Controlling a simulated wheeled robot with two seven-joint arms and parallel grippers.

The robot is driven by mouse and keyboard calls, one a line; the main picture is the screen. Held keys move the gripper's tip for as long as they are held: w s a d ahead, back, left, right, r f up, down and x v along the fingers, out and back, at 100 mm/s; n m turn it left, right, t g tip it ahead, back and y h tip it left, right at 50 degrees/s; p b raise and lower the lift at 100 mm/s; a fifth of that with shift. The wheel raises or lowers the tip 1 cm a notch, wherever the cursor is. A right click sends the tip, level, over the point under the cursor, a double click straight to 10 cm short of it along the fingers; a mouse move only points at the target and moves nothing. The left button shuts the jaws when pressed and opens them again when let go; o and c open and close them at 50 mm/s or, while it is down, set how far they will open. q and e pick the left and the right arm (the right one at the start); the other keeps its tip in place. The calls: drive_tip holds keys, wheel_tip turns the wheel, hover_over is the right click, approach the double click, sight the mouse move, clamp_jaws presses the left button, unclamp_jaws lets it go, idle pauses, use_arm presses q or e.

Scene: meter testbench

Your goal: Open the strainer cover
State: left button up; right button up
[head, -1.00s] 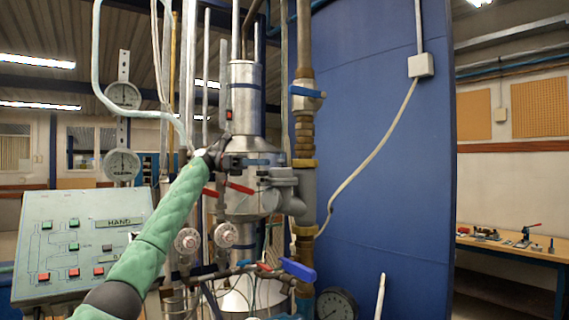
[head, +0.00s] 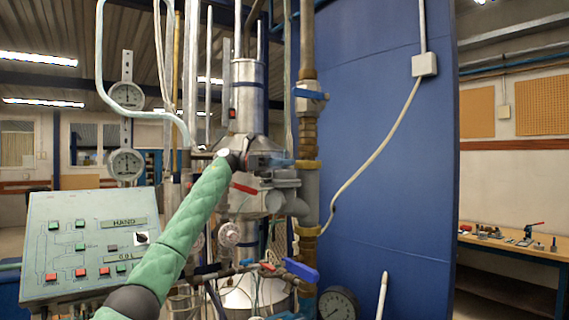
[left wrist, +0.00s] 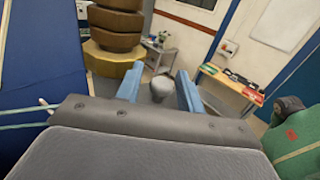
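I cannot tell for certain which part is the strainer cover. A silver metal body (head: 243,203) with a grey pipe fitting (head: 297,204) at its right stands in the middle of the head view. My left gripper (head: 282,162) is in front of the body's upper part, pointing right towards the brass pipe. In the left wrist view its two blue fingers (left wrist: 159,92) are apart, with nothing held between them. A grey round object (left wrist: 160,87) shows beyond the gap; its distance is unclear. My left arm hides part of the metal body. My right gripper is not in view.
A vertical brass pipe (head: 308,130) with a blue-handled valve (head: 311,95) stands close right of the gripper. A red lever (head: 245,188) lies just below it. A control panel (head: 85,240) is at left, a pressure gauge (head: 338,304) below, and a blue wall (head: 385,150) behind.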

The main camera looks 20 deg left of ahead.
use_arm(q)
drive_tip(key=shift+s+r, duration=0.1)
clamp_jaws()
